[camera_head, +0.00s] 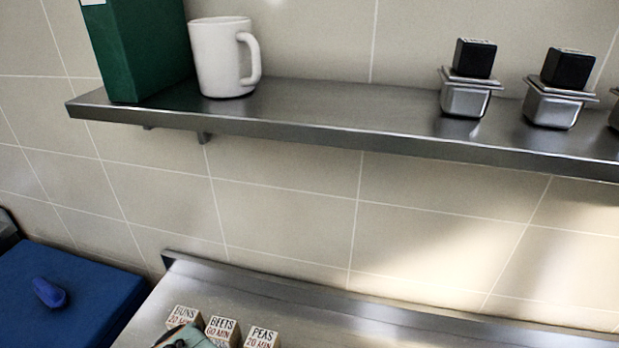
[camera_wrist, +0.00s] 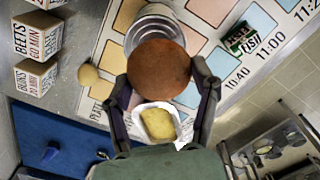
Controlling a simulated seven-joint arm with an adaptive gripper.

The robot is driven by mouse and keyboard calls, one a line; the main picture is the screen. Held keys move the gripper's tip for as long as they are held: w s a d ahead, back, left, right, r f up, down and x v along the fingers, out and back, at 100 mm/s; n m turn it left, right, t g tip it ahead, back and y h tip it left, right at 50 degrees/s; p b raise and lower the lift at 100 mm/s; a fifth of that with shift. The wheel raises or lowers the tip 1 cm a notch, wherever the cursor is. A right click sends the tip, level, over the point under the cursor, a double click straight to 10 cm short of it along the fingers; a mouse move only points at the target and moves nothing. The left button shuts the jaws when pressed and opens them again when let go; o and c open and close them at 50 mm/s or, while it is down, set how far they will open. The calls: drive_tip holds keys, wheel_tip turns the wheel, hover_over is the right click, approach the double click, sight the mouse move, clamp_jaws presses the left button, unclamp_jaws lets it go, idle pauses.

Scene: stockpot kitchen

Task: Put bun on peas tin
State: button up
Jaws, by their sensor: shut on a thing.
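The bun (camera_wrist: 159,66) is round and brown, in the wrist view. My gripper (camera_wrist: 161,76) is shut on it, one finger at each side. A silver ridged tin (camera_wrist: 152,20) shows just beyond the bun, which hides its lower part in the picture. No label on this tin is visible, so I cannot tell from print that it is the peas tin. I cannot tell whether bun and tin touch. In the head view the bun and tin are out of sight.
Label blocks for buns (camera_head: 184,316), beets (camera_head: 219,328) and peas (camera_head: 261,337) stand on the counter. A printed time chart (camera_wrist: 215,10) lies under the tin. A green fish block (camera_wrist: 240,38), a tan ball (camera_wrist: 88,74) and a white dish with a yellow item (camera_wrist: 157,122) are nearby. A shelf (camera_head: 300,120) hangs above.

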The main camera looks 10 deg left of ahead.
drive_tip(key=shift+w+a+f, duration=0.1)
drive_tip(key=shift+a+f, duration=0.05)
drive_tip(key=shift+f, duration=0.8)
drive_tip(key=shift+w+a+f, duration=0.1)
drive_tip(key=shift+a+f, duration=0.05)
drive_tip(key=shift+f, duration=0.8)
drive_tip(key=shift+f, duration=0.15)
drive_tip(key=o, duration=1.1)
